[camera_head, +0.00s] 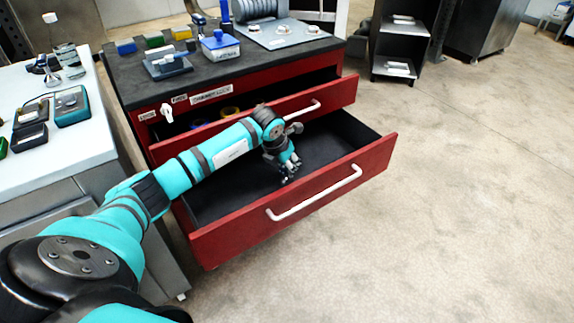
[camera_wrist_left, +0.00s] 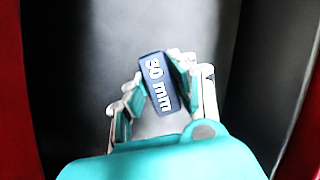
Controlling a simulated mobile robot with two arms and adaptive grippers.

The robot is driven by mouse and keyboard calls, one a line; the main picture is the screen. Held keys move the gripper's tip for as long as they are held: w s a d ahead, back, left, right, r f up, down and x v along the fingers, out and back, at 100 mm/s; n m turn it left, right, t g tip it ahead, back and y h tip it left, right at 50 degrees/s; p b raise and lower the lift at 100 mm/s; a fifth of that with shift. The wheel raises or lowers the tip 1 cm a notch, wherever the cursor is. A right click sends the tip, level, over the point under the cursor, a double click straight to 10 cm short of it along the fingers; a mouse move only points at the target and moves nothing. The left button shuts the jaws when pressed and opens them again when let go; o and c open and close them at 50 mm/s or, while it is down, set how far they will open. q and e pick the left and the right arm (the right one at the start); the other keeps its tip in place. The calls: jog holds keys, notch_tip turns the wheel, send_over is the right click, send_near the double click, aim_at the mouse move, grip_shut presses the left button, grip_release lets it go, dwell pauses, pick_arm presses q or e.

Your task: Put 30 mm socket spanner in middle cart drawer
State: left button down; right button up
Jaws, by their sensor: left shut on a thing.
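The 30 mm socket spanner (camera_wrist_left: 161,84) shows in the left wrist view as a dark blue block with white "mm" lettering; its first digit is hard to read. My left gripper (camera_wrist_left: 158,76) is shut on it, with fingers on both sides. In the head view the left gripper (camera_head: 288,171) points down inside the wide-open lower red drawer (camera_head: 235,221), over its dark floor. The spanner is not clear in the head view. I cannot tell whether it touches the drawer floor. My right gripper is in neither view.
Above it, a partly open red drawer (camera_head: 335,98) holds blue and yellow items. The cart's black top (camera_head: 130,88) carries boxes, tools and a metal plate. A white table (camera_head: 90,140) stands at left. The floor (camera_head: 470,200) at right is clear.

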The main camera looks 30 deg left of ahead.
pick_arm(q)
jog(key=c, duration=1.1)
grip_release()
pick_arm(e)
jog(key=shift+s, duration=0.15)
pick_arm(q)
jog(key=shift+r, duration=0.25)
jog(key=v, duration=0.7)
jog(key=shift+s+p, duration=0.1)
jog(key=shift+p, duration=0.3)
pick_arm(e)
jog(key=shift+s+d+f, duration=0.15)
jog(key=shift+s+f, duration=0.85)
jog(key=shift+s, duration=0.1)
